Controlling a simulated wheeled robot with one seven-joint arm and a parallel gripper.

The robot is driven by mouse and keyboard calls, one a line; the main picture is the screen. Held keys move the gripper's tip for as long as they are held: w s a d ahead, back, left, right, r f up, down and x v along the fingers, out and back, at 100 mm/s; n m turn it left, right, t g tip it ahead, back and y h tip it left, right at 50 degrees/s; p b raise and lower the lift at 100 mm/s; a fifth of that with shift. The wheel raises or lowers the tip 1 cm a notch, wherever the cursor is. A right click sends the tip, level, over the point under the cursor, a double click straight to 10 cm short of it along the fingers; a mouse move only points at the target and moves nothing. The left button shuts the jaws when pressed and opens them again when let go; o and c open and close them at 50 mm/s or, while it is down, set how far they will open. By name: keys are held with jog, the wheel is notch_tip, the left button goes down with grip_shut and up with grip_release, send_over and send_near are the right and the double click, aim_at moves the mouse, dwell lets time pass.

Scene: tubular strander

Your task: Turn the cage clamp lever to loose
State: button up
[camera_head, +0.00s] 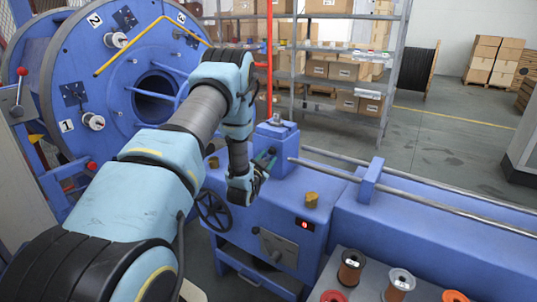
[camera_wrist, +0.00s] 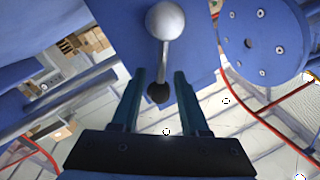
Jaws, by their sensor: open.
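In the wrist view a lever (camera_wrist: 163,58) with a silver ball hub and a thin rod ends in a black knob (camera_wrist: 158,93). It is mounted on a blue housing. My gripper (camera_wrist: 160,74) is open, with one finger on each side of the rod and knob. Gaps show on both sides, and I cannot tell how deep the knob lies between the fingers. In the head view my gripper (camera_head: 265,162) is beside the blue block (camera_head: 276,140) on the machine bed. The lever cannot be made out there.
The blue cage (camera_head: 110,80) with numbered spools and a yellow bar stands at left. A handwheel (camera_head: 213,210) is below my gripper. A red-knobbed lever (camera_head: 20,85) is at far left. Spools (camera_head: 350,267) stand on a table in front. Shelves (camera_head: 330,60) are behind.

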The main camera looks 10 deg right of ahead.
jog(key=shift+w+d, duration=0.2)
jog(key=shift+w, duration=0.1)
jog(key=shift+c, duration=0.3)
jog(key=c, duration=0.6)
grip_shut()
dwell(0.4)
